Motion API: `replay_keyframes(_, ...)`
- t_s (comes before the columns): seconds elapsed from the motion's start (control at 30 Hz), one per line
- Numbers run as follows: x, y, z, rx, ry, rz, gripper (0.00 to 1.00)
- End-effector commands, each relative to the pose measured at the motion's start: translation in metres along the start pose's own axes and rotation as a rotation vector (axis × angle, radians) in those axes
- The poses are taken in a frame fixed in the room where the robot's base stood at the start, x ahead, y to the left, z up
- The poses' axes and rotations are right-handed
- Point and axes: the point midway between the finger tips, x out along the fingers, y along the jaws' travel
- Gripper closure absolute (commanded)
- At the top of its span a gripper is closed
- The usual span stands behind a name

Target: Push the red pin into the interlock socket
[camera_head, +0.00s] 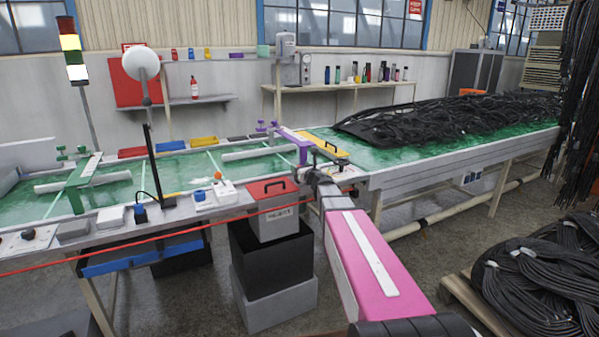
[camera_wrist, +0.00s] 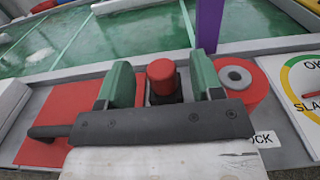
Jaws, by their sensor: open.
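The red pin (camera_wrist: 161,73) has a round red top on a dark base and stands upright in the wrist view. My gripper (camera_wrist: 161,88) is open, with one green finger on each side of the pin and a small gap on both sides. The interlock socket (camera_wrist: 236,77) is a red round piece with a grey ring and dark centre, just right of the right finger. A partly hidden label ending in "OCK" sits below it. In the head view my gripper shows small at the table's near edge; I cannot make out the pin or socket there.
A dial (camera_wrist: 304,88) marked "OK" and "SLACK" is right of the socket. A purple post (camera_wrist: 210,25) rises behind. A red-lidded box (camera_head: 273,188) stands left of my arm. Black hoses (camera_head: 450,115) cover the far green table. A red line crosses in front at left.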

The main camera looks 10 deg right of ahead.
Motion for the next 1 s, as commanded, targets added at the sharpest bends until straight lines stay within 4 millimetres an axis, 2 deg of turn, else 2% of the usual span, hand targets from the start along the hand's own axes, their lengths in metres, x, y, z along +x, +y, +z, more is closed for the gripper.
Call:
replay_keyframes(0.03, 0.0105, -0.0017, -0.0006, 0.0, 0.0, 0.0, 0.4)
replay_keyframes(0.1, 0.0157, -0.0016, -0.0006, 0.0, 0.0, -0.001, 0.4)
replay_keyframes(0.33, 0.0158, -0.0009, -0.0005, 0.0, 0.001, -0.002, 0.4)
replay_keyframes(0.37, 0.0157, -0.0009, -0.0005, 0.0, 0.001, -0.002, 0.46)
replay_keyframes(0.5, 0.0157, -0.0008, -0.0005, 0.0, 0.001, -0.001, 0.92)
replay_keyframes(0.83, 0.0156, -0.0008, 0.0, 0.0, 0.001, -0.001, 0.94)
replay_keyframes(1.0, 0.0156, -0.0008, 0.0064, -0.001, 0.001, -0.001, 0.94)
